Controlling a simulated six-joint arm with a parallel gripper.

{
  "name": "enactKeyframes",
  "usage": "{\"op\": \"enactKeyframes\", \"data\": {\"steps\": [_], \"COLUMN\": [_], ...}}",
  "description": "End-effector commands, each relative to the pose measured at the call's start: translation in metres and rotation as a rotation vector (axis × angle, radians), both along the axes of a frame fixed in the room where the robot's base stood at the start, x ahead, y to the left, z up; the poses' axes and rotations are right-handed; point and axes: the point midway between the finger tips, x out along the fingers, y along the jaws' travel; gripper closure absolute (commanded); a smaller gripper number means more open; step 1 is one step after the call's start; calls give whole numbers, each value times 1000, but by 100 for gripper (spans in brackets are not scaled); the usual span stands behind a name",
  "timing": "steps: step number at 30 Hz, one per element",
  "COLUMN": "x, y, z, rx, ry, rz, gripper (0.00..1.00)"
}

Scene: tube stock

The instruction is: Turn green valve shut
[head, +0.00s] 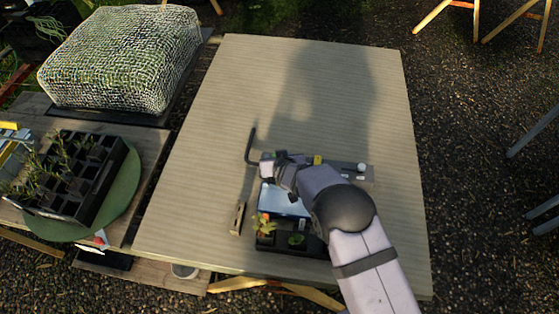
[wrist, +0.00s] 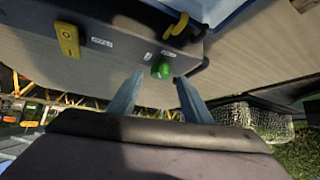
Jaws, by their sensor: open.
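The green valve (wrist: 161,70) is a small knob on the face of a grey panel (wrist: 120,72) in the wrist view, beside a small printed mark. My gripper (wrist: 160,78) is open, with one pale finger to each side of the valve in the picture. I see no finger touching the valve, and how deep the tips reach around it is hard to tell. A yellow switch (wrist: 68,38) with a label and a yellow lever (wrist: 177,24) sit on the same panel.
A black bent pipe (head: 250,146) rises by my gripper. A blue-topped box (head: 283,202), a black plant tray (head: 275,249) and a small wooden piece (head: 237,218) lie nearby. The far part of the table (head: 230,90) is clear. A seedling tray (head: 72,180) stands left.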

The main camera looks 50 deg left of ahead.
Motion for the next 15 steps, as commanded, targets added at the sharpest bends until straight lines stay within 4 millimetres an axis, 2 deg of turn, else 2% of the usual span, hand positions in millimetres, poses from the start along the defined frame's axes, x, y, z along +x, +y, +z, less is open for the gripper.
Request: {"op": "enactKeyframes", "data": {"steps": [15], "x": [-16], "y": [-29], "z": [35], "rx": [4], "ry": [-1], "rz": [2], "gripper": [55]}}
